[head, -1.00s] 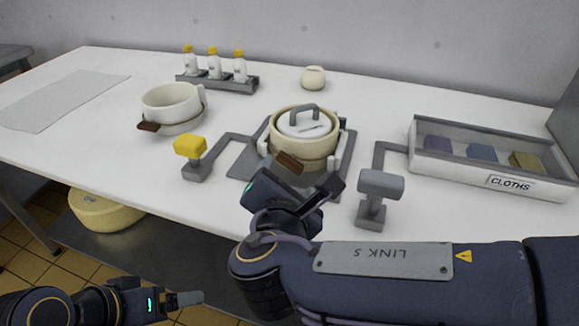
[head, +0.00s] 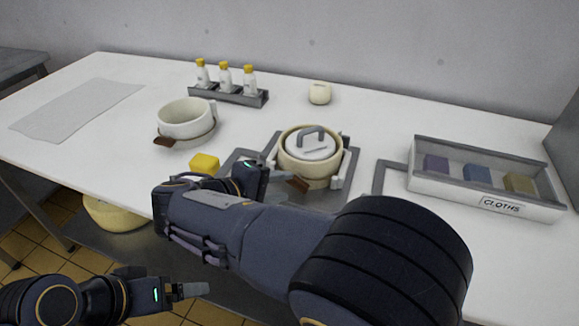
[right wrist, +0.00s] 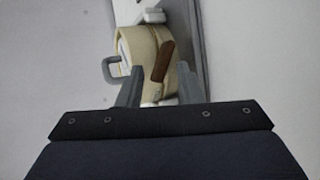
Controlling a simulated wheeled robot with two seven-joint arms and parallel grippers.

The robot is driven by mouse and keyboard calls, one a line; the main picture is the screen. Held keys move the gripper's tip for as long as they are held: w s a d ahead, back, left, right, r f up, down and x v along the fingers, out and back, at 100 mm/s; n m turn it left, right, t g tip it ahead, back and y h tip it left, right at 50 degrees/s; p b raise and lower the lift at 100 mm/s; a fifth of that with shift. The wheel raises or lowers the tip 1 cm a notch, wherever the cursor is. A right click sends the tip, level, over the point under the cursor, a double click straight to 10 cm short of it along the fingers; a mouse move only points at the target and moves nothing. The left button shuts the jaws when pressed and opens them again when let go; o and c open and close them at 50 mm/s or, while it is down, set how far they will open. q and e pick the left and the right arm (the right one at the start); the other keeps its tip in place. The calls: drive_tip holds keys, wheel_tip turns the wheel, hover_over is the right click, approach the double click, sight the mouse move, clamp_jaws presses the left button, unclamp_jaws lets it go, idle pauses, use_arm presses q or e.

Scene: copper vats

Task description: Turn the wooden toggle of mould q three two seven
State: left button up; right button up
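A cream round mould (head: 310,168) with a grey-handled lid (head: 311,143) stands on a grey plate in the head view. Its brown wooden toggle (head: 297,183) sticks out at the front; it also shows in the right wrist view (right wrist: 162,60). My right gripper (head: 272,176) is beside the toggle. In the right wrist view its two fingers (right wrist: 159,86) are apart, with the toggle seen between and beyond them, not clasped. No mould number is readable. My left gripper (head: 193,290) hangs in front of the table, away from the mould; its finger gap is unclear.
A white mould (head: 186,115) with a brown toggle stands left. A yellow-topped post (head: 205,163) is left of the plate; my right arm hides the grey-topped post. Bottles in a rack (head: 228,95), a small cream pot (head: 319,93) and a cloths tray (head: 487,205) stand around.

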sight(289, 183)
drive_tip(key=a+m, duration=0.1)
drive_tip(key=m, duration=0.1)
drive_tip(key=a+m+g+h+p, duration=0.1)
drive_tip(key=m, duration=0.1)
drive_tip(key=a+m+h+p, duration=0.1)
drive_tip(key=m, duration=0.2)
drive_tip(key=shift+a+r+g, duration=0.25)
drive_tip(key=shift+r+g, duration=0.05)
drive_tip(key=shift+r, duration=0.05)
drive_tip(key=shift+a+m, duration=0.25)
drive_tip(key=shift+m, duration=0.25)
drive_tip(key=shift+f, duration=0.2)
use_arm(q)
wheel_tip(289, 183, up, 3)
drive_tip(key=shift+f, duration=0.1)
use_arm(e)
drive_tip(key=x, duration=0.7)
drive_tip(key=shift+w+d, duration=0.1)
drive_tip(key=shift+d, duration=0.25)
clamp_jaws()
